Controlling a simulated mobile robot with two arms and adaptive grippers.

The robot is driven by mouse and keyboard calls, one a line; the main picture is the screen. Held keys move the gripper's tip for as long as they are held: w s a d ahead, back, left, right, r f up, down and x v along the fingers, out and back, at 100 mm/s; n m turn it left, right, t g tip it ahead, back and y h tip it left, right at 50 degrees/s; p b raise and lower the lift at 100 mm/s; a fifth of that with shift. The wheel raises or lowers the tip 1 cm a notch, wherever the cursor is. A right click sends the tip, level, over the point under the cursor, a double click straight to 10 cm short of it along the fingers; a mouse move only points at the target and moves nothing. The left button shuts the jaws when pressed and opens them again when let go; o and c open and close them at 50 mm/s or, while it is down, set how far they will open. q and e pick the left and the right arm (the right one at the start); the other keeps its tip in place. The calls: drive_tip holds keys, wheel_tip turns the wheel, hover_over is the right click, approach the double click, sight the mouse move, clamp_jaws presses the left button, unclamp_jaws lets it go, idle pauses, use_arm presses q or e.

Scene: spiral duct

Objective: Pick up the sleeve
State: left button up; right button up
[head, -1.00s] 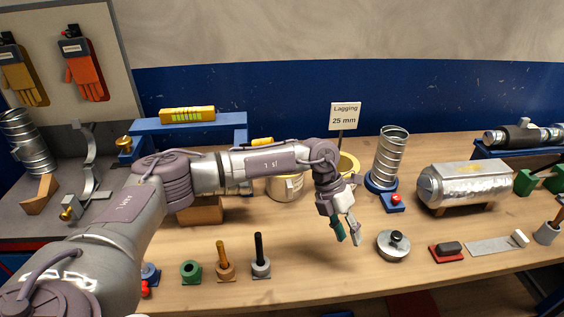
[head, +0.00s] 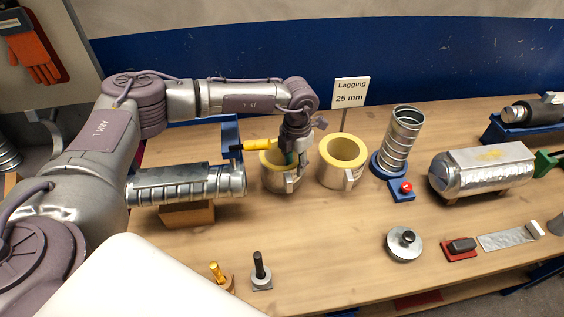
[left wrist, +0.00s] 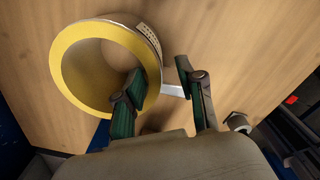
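Two short silver sleeves with thick yellow linings stand on the wooden bench in the head view. The left sleeve (head: 277,184) is under my left gripper (head: 292,160), and the right sleeve (head: 343,160) stands beside it. In the left wrist view, a yellow-lined sleeve (left wrist: 68,78) shows its round opening and a metal tab. My left gripper (left wrist: 162,82) is open there, one finger over the opening and the other outside the wall, with the wall between them. Contact cannot be told. My right gripper is not in view.
A "Lagging 25 mm" sign (head: 350,93) stands behind the sleeves. A spiral duct (head: 402,138) rises to the right near a red button (head: 406,187). A long metal duct (head: 188,184) lies to the left under my arm.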

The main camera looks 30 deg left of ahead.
use_arm(q)
drive_tip(key=shift+f, duration=0.65)
drive_tip(key=shift+w+a+f, duration=0.1)
drive_tip(key=shift+w+f, duration=0.05)
drive_tip(key=shift+f, duration=0.2)
wheel_tip(320, 180, down, 2)
drive_tip(key=p, duration=0.2)
drive_tip(key=shift+a+f+p, duration=0.15)
drive_tip(key=shift+p, duration=0.2)
wheel_tip(320, 180, down, 2)
drive_tip(key=shift+f, duration=0.2)
drive_tip(key=shift+a+f+p, duration=0.1)
drive_tip(key=shift+f+p, duration=0.2)
drive_tip(key=shift+f, duration=0.1)
drive_tip(key=c, duration=0.6)
clamp_jaws()
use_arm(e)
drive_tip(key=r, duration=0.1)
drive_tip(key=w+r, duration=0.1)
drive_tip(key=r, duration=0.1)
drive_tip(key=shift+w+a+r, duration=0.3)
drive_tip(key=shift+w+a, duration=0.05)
